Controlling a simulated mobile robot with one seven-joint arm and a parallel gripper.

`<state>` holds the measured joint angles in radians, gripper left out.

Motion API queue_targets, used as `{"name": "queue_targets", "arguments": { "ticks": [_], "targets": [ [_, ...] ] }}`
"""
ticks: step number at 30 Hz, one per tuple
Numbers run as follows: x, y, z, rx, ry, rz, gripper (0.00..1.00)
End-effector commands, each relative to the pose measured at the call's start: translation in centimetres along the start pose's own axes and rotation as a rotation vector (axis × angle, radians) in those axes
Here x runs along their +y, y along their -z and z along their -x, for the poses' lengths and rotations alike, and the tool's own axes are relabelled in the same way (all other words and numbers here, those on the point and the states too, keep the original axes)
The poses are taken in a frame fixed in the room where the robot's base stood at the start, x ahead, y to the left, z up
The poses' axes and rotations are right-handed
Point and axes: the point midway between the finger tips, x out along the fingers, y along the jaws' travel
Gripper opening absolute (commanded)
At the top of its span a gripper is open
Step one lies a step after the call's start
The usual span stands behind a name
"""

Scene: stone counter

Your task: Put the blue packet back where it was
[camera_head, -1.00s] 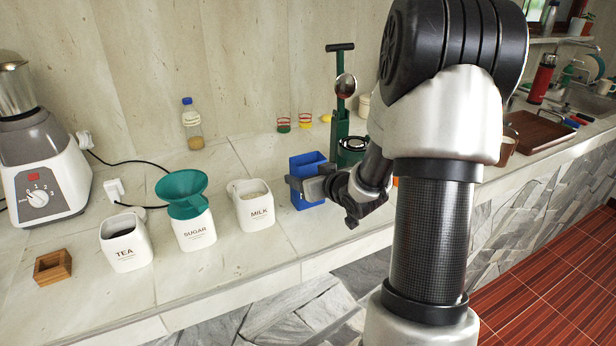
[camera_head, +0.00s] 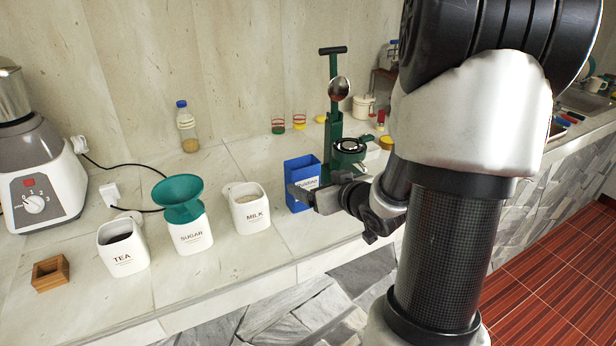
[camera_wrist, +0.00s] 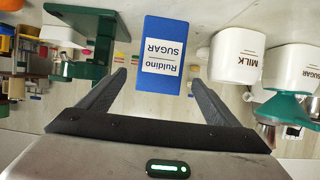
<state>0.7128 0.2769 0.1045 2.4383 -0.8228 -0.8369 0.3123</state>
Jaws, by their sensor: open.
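The blue packet (camera_head: 302,178) stands upright on the counter, right of the MILK canister and left of the green press. Its white label reads "Ruldino SUGAR", which shows upside down in the wrist view (camera_wrist: 163,50). My gripper (camera_head: 303,197) is at the packet's front side, and its fingers cover the packet's lower front in the head view. In the wrist view my gripper (camera_wrist: 158,80) is open, with one finger on either side of the packet's near end. I see gaps between the fingers and the packet and cannot tell how deep it sits between them.
The MILK canister (camera_head: 249,208), the SUGAR canister with a teal funnel (camera_head: 180,197) and the TEA canister (camera_head: 123,246) stand to the left. The counter's front strip is clear.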

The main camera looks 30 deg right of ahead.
Motion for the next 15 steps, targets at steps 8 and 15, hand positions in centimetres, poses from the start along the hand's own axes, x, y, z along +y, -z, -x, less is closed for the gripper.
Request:
{"name": "queue_targets", "arguments": {
  "ticks": [8,15],
  "targets": [
    [0.0,0.0,3.1,-0.001,0.000,-0.001,0.84],
    [0.0,0.0,3.3,0.000,0.000,-0.001,0.84]
  ]
}}
